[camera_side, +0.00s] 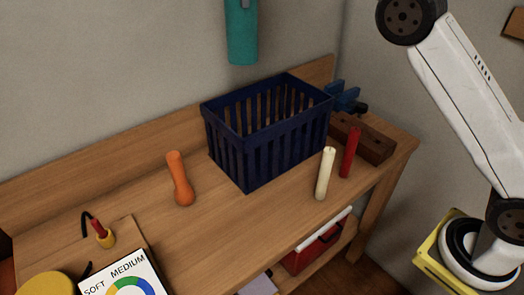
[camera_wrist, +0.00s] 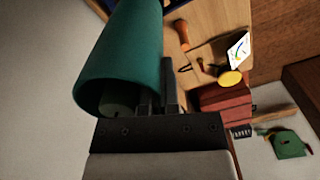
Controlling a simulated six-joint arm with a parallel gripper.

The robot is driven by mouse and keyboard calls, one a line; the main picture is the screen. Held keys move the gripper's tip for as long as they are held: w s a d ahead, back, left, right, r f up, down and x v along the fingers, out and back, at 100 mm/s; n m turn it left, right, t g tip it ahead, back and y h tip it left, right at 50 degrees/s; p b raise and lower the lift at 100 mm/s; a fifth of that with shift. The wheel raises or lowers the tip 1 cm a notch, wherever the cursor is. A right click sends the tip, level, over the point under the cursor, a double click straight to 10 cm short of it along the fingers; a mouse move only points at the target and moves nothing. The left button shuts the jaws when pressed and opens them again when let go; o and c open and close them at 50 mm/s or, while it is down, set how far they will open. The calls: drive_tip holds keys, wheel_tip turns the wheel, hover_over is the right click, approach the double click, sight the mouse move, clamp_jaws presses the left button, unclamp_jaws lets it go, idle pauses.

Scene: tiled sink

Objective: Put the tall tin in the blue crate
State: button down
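The tall tin (camera_side: 241,36) is a teal cylinder hanging in the air at the top of the side view, above the crate in the picture. In the wrist view the tin (camera_wrist: 122,55) is large and close, covering part of my gripper (camera_wrist: 158,92). My gripper is shut on the tin near its upper end; exactly how the fingers sit on it is partly hidden. The blue crate (camera_side: 242,165) is a dark blue slatted box standing on the wooden bench, its open top facing up. Only a blue sliver shows behind the tin in the wrist view.
On the bench (camera_side: 225,210), an orange bottle-shaped object (camera_side: 179,178) stands left of the crate. A cream candle (camera_side: 325,173) and a red candle (camera_side: 349,152) stand right of it. A brown block (camera_side: 365,140) and blue vise-like object (camera_side: 344,97) are behind them.

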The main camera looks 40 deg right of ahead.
wheel_tip(320, 180, down, 32)
drive_tip(key=d, duration=0.1)
drive_tip(key=shift+w, duration=0.25)
idle(1.7)
drive_tip(key=shift+d+f, duration=0.1)
drive_tip(key=shift+f, duration=0.1)
drive_tip(key=c, duration=1.2)
unclamp_jaws()
drive_tip(key=shift+f, duration=0.1)
drive_tip(key=o, duration=0.3)
drive_tip(key=shift+o, duration=0.2)
wheel_tip(320, 180, up, 12)
drive_tip(key=shift+r, duration=0.2)
